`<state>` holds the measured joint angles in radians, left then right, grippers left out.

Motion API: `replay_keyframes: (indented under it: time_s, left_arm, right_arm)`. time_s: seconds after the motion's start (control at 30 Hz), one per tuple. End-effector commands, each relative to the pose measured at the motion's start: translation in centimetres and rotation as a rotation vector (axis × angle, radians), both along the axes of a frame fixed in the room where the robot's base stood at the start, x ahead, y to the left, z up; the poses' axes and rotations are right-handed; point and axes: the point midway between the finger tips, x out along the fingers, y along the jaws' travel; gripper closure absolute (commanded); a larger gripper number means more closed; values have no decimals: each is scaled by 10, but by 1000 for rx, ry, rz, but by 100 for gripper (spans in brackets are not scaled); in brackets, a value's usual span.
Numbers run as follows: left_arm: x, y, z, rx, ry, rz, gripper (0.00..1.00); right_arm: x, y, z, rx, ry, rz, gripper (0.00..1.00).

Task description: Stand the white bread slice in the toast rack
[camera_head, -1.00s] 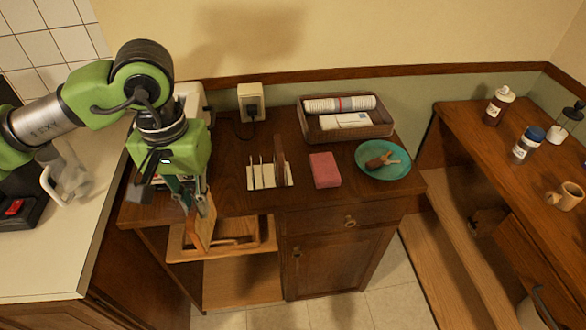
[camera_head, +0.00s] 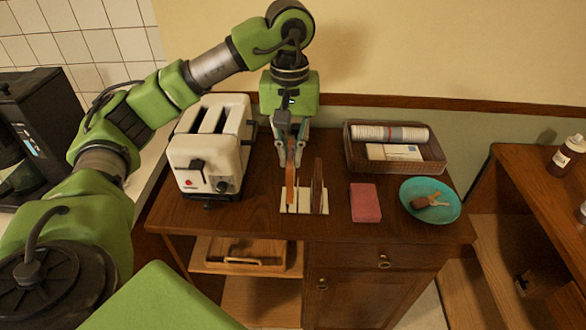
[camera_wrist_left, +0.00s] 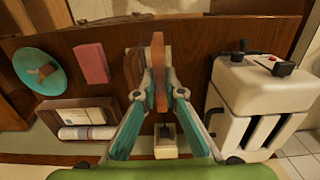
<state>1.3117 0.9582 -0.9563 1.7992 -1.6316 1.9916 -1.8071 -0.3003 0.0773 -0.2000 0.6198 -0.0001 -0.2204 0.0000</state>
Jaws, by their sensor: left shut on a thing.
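The bread slice (camera_head: 291,172) is upright and seen edge-on, with a brown crust. My left gripper (camera_head: 291,140) is shut on its upper part, and the wrist view also shows the slice (camera_wrist_left: 158,75) between the fingers. The pale toast rack (camera_head: 304,207) stands on the wooden counter below the gripper. The slice's lower edge is down at the rack's left part, among its dividers. I cannot tell whether it rests on the base. A darker brown slice (camera_head: 318,185) stands in the rack's right part, apart from the held one. My right gripper is not in view.
A white toaster (camera_head: 207,155) stands left of the rack. A pink sponge (camera_head: 365,202) and a teal plate (camera_head: 449,210) lie to the right. A basket (camera_head: 435,165) stands at the back right. A wooden tray (camera_head: 235,262) lies on the shelf below.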

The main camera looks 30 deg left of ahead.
Motion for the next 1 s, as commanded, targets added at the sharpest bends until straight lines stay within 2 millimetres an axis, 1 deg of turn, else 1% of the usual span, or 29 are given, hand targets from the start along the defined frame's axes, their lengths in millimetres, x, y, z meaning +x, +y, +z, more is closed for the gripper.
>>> replay_keyframes:
  time_s: [0.03,0.1,0.2,0.27,0.47,0.6,0.7,1.0]
  left_arm:
    - [6,4,-9,-1,8,2,100]
    - [15,9,-22,0,6,1,100]
    - [25,14,-36,0,2,1,100]
    - [30,16,-41,0,2,-1,100]
    - [39,22,-55,0,2,-1,100]
    - [39,23,-75,0,5,-2,100]
    - [40,23,-85,0,1,-2,100]
    - [40,22,-89,1,-1,-2,100]
  right_arm:
    - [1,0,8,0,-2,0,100]
    - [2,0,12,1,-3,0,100]
    - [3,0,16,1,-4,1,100]
    - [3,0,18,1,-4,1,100]
    - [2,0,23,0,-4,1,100]
    - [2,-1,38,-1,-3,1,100]
    - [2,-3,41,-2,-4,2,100]
    - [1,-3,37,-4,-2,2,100]
